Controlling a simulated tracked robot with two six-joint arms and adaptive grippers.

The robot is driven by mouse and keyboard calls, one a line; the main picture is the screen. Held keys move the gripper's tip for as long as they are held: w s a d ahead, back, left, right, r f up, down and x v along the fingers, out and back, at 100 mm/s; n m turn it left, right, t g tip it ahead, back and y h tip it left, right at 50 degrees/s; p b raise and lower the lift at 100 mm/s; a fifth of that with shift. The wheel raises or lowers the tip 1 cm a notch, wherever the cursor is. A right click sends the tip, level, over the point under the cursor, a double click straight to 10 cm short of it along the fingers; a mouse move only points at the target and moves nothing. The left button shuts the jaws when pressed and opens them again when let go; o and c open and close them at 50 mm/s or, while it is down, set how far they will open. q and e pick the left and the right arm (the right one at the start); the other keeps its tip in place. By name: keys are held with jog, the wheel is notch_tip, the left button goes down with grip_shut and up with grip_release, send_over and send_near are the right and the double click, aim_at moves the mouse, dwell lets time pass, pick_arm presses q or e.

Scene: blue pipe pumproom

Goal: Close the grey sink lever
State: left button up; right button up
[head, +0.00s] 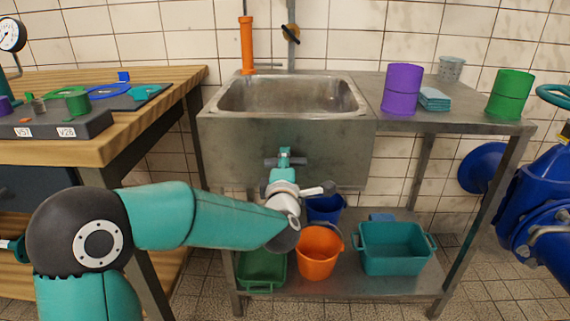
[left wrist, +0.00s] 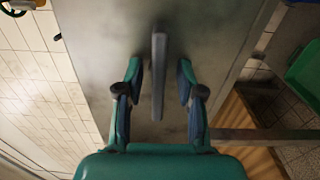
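The grey sink lever (left wrist: 158,75) is a narrow bar on the metal front of the sink (head: 225,150). It lies roughly level in the head view (head: 270,161), partly covered by my left gripper (head: 285,159). In the left wrist view the bar sits between the two teal fingers of my left gripper (left wrist: 160,82), with a visible gap on each side. The gripper is open around the lever, not clamped. One finger shows above the bar in the head view; the other is mostly hidden. My right gripper is not in view.
Purple (head: 402,90) and green (head: 509,94) containers stand on the counter right of the basin. Green (head: 262,270), orange (head: 319,252) and teal (head: 393,248) containers sit on the shelf below. A wooden workbench (head: 150,78) is at left, blue pipework (head: 540,205) at right.

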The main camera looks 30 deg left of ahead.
pick_arm(q)
grip_shut()
jog(key=shift+f+b, duration=0.15)
jog(key=shift+b, duration=0.4)
grip_release()
jog(key=v, duration=1.2)
